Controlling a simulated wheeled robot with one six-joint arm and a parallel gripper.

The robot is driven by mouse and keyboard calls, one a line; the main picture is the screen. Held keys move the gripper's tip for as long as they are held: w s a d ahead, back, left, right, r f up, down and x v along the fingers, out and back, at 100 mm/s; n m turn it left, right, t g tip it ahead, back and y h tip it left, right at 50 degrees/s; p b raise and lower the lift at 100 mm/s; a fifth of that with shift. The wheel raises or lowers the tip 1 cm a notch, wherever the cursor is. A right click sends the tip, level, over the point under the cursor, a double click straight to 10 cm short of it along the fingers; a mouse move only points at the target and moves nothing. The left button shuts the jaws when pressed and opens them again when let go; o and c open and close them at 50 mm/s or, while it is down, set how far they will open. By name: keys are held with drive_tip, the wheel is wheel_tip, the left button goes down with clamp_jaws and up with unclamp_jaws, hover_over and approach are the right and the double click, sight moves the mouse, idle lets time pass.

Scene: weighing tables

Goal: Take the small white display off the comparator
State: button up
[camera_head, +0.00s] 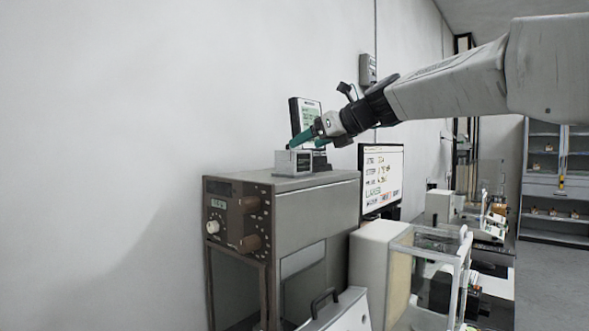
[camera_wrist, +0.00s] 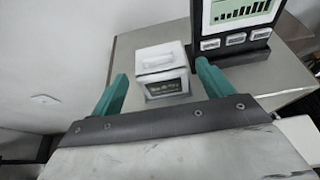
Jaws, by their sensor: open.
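The small white display (camera_head: 292,162) stands on top of the comparator (camera_head: 318,192), a large grey and brown cabinet with a knob and dials. In the wrist view the small white display (camera_wrist: 162,70) shows a dark label on its front and lies ahead between the green fingertips. My gripper (camera_head: 306,143) is open and low over the comparator's top, close to the display. In the wrist view my gripper (camera_wrist: 160,82) has one finger to the left of the display and one to the right. I cannot tell whether either finger touches it.
A taller dark-framed display (camera_head: 306,115) stands just behind, and it shows close to the right finger in the wrist view (camera_wrist: 236,22). A monitor (camera_head: 382,176) and a glass-sided balance (camera_head: 425,275) are to the right. The wall is close behind the comparator.

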sight(293, 153)
drive_tip(key=x, duration=0.6)
drive_tip(key=shift+w+a+f, duration=0.1)
drive_tip(key=shift+a+f, duration=0.1)
drive_tip(key=shift+f, duration=0.25)
drive_tip(key=c, duration=0.8)
